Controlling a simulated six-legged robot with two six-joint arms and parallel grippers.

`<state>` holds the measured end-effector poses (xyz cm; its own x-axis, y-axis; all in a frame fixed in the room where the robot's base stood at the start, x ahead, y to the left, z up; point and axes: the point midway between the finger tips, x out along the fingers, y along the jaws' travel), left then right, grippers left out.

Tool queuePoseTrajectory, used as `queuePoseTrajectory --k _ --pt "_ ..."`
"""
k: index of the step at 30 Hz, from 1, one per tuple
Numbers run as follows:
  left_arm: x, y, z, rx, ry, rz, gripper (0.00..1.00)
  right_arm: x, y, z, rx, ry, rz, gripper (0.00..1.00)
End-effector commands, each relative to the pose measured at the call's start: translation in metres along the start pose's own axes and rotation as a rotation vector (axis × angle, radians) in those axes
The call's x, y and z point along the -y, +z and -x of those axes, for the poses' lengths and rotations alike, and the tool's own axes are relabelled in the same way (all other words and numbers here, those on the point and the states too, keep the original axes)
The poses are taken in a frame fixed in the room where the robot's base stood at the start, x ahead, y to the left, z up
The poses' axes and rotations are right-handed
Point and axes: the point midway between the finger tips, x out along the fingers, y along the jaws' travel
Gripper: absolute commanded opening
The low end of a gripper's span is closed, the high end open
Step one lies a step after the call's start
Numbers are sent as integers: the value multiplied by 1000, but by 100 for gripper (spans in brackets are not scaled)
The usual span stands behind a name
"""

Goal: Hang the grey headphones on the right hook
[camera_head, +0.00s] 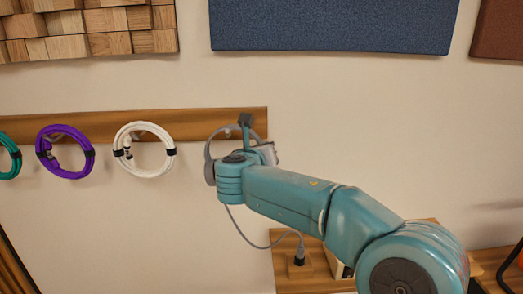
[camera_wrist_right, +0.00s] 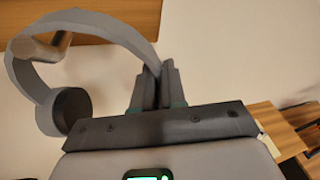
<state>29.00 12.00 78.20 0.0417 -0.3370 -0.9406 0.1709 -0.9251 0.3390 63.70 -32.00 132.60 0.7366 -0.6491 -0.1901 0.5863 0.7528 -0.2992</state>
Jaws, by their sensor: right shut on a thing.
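The grey headphones (camera_wrist_right: 130,35) are gripped by the band in my right gripper (camera_wrist_right: 160,88), which is shut on it at the right of the loop. One ear cup (camera_wrist_right: 70,108) hangs at the lower left. The right hook (camera_wrist_right: 45,47), a short peg, appears within the band's curve; I cannot tell whether the band touches it. In the head view the headphones (camera_head: 209,165) are at the right end of the wooden rail (camera_head: 190,118), partly hidden by my right arm and gripper (camera_head: 246,122). My left gripper is out of view.
A white cable coil (camera_head: 121,137), a purple coil (camera_head: 44,138) and a green coil (camera_head: 14,160) hang along the rail to the left. A thin grey cable (camera_head: 243,236) runs down to a plug on a wooden box (camera_head: 285,275). Wall right of the rail is bare.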

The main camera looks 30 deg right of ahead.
Motion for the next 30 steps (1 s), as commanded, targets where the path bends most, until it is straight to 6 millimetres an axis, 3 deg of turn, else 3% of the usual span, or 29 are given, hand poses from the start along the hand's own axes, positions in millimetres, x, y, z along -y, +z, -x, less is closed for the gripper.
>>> queuePoseTrajectory --k 5,6,9,23,26,30 --pt "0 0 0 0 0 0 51 0 1 0 2 -1 -2 0" --pt "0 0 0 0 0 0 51 0 1 0 2 -1 -2 14" --pt "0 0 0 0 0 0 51 0 1 0 1 0 -2 41" --pt "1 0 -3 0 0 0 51 0 0 6 1 1 -1 41" --pt "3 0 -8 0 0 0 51 -1 -1 21 2 3 -2 41" --pt "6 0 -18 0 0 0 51 -1 -2 57 4 4 -2 41"
